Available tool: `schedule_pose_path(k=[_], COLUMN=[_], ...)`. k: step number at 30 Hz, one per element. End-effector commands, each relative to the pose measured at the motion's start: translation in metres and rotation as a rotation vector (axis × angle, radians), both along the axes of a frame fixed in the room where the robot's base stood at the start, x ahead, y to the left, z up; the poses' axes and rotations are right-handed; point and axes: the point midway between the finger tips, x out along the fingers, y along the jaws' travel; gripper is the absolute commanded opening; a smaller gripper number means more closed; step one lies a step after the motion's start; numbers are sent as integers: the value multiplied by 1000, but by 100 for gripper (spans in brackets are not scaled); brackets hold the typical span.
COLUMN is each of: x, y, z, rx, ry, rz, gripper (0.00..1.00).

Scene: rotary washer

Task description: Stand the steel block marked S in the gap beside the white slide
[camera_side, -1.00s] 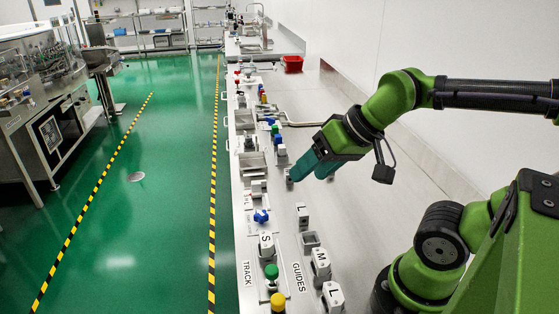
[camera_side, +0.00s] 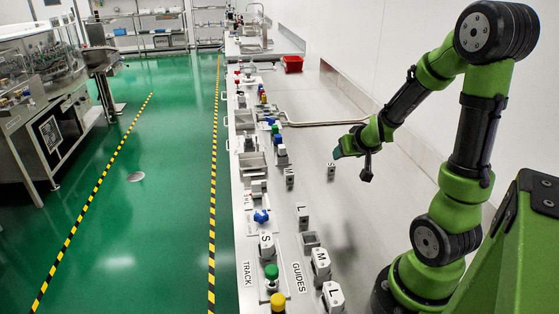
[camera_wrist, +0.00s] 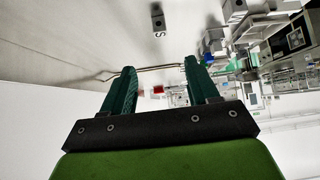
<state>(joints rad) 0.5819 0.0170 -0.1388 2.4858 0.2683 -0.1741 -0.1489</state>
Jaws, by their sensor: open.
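The small steel block marked S (camera_side: 331,170) stands upright by itself on the bench. It also shows in the wrist view (camera_wrist: 158,20), near the top edge and beyond the fingertips. My gripper (camera_side: 339,152) is just above and behind this block in the side view, apart from it. In the wrist view its two green fingers (camera_wrist: 160,66) are spread with nothing between them. A small white part (camera_side: 257,187) on a fixture at the bench's left side may be the white slide; the gap beside it is too small to make out.
Steel blocks marked M (camera_side: 289,178) and L (camera_side: 302,217) stand nearby. Larger white-faced S (camera_side: 266,246), M (camera_side: 320,264) and L (camera_side: 333,297) pieces line the front, with green (camera_side: 271,272) and yellow (camera_side: 277,301) knobs. The bench right of the small blocks is largely clear.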

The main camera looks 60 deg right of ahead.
Motion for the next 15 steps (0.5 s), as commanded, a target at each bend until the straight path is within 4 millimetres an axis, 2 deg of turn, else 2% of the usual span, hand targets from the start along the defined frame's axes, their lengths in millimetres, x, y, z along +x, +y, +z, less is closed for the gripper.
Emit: schedule_pose_path(k=[15], x=[43], y=[-39], z=[-59], rx=[6], ry=[-1], rz=[2], gripper=[60])
